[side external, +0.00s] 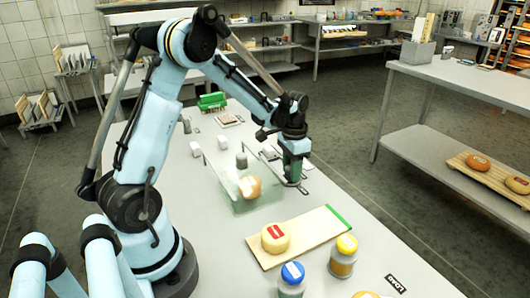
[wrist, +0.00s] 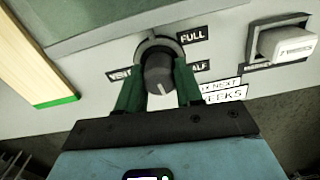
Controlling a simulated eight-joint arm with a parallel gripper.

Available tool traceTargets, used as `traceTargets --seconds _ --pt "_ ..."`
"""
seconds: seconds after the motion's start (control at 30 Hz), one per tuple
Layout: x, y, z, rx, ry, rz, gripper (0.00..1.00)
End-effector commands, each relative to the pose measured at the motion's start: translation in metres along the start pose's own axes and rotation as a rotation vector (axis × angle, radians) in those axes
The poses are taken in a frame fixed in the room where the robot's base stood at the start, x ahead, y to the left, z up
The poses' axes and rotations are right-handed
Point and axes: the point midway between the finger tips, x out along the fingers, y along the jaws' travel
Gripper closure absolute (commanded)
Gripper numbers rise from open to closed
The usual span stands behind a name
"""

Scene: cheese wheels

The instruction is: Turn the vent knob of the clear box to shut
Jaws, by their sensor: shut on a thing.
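The dark vent knob (wrist: 158,66) sits in a round collar on a pale panel in the wrist view, labelled VENT at its left, FULL at upper right and HALF at right. A white pointer mark on the knob faces down the picture, toward my gripper. My gripper (wrist: 158,78) has its green fingers on either side of the knob, shut on it. In the side external view the clear box (side external: 225,180) holds an orange-topped cheese wheel (side external: 250,187), and my gripper (side external: 292,178) is at its right side. The knob is hidden there. I cannot see a shut label.
A green-edged board (side external: 290,243) bears a cheese wheel (side external: 275,238).

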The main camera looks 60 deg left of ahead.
Motion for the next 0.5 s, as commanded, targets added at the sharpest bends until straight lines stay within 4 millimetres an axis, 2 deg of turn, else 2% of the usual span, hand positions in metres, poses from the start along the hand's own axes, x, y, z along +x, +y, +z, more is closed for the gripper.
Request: traceTargets --seconds 0.3,0.5 --pt "0.0000 0.0006 -0.0006 0.123 0.001 0.001 0.95" --pt "0.0000 0.0006 -0.0008 0.133 0.001 0.001 0.95"
